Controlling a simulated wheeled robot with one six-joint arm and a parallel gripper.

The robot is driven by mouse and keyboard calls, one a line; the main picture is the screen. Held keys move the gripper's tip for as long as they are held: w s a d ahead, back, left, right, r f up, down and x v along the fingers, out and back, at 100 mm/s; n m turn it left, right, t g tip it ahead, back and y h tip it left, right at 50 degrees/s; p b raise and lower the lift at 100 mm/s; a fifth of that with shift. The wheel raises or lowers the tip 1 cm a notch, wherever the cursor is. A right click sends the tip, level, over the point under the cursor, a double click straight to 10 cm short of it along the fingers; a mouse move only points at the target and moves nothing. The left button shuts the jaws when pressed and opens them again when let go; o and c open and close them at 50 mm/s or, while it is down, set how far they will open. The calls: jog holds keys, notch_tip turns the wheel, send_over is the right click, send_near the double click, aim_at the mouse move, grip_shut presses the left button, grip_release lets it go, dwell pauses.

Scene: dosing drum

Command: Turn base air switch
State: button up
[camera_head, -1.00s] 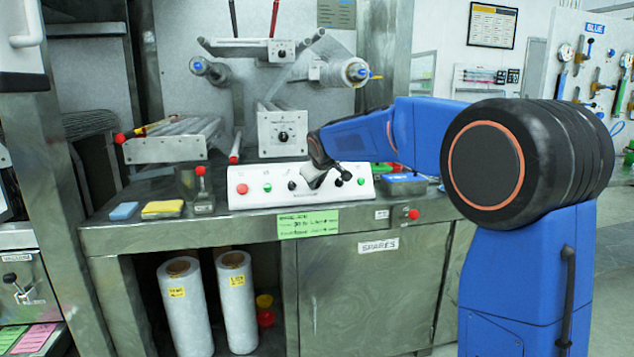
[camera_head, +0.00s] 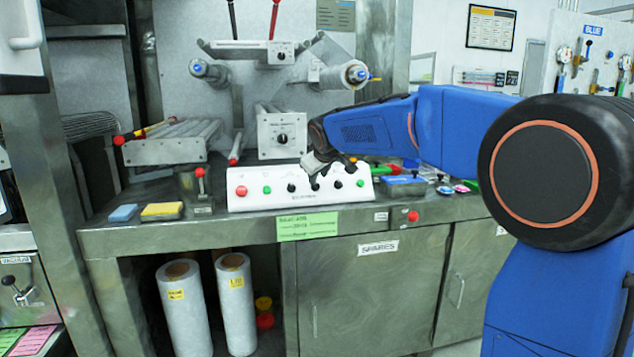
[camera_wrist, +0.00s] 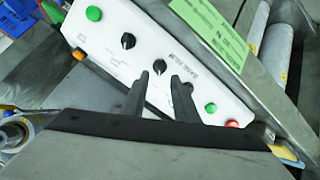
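A white sloped control box (camera_head: 255,201) stands on the bench and carries a row of buttons and black rotary switches. Its middle black switch (camera_wrist: 159,67) lies just beyond my fingertips in the wrist view, roughly between them. My gripper (camera_head: 331,177) is above the box's front face; it also shows in the wrist view (camera_wrist: 165,80) with its two fingers apart and nothing between them. Another black switch (camera_wrist: 128,41) is clear of the fingers, and a third (camera_head: 291,188) shows left of my gripper in the head view. Labels are too small to read which is base air.
A red button (camera_head: 241,190) and green buttons (camera_head: 361,183) flank the switches. A blue box (camera_head: 405,186) stands right of the control box. A dial unit (camera_head: 282,138) and a roller frame (camera_head: 165,145) stand behind. A blue sponge (camera_head: 124,212) and yellow block (camera_head: 162,210) lie left.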

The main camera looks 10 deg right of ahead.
jog(key=v, duration=1.1)
jog(key=shift+s, duration=0.1)
jog(key=s+d+f+m+g, duration=0.1)
jog(key=s+d+f+m, duration=0.1)
jog(key=s+f, duration=0.7)
jog(key=s+d+f+m+g, duration=0.2)
jog(key=s+f, duration=0.8)
jog(key=s, duration=1)
jog(key=s+d+f+m+g, duration=0.1)
jog(key=s+d+f, duration=0.3)
jog(key=s+f, duration=0.5)
jog(key=s+g, duration=0.1)
jog(key=s, duration=0.4)
jog(key=shift+f+m+y, duration=0.3)
jog(key=shift+m, duration=0.1)
jog(key=shift+s+d, duration=0.1)
jog(key=shift+s, duration=0.05)
